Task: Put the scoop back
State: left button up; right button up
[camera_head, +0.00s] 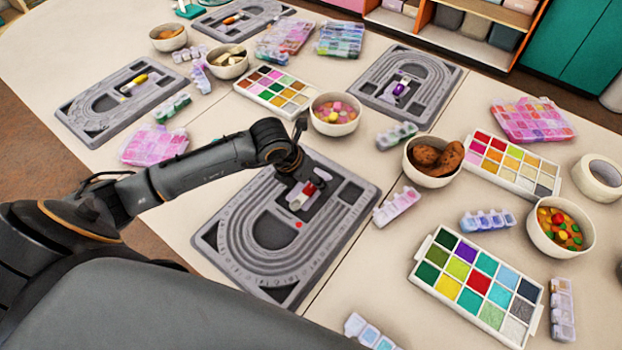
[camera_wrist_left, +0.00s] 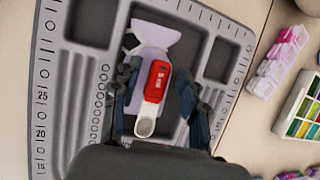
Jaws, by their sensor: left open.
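My left gripper (camera_wrist_left: 158,90) is open, with one dark finger on each side of the red body. I cannot tell whether the fingers touch it. The arm hides part of the board. My right gripper is not in view.
A bowl of pink and yellow pieces (camera_head: 335,114) stands behind the board. A pink bead case (camera_head: 396,206) lies close to its right side.

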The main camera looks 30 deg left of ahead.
pick_arm(q)
jog(key=shift+r+p, duration=0.45)
jog(key=b+v, duration=0.1)
jog(key=v, duration=1.1)
jog(key=shift+d, duration=0.1)
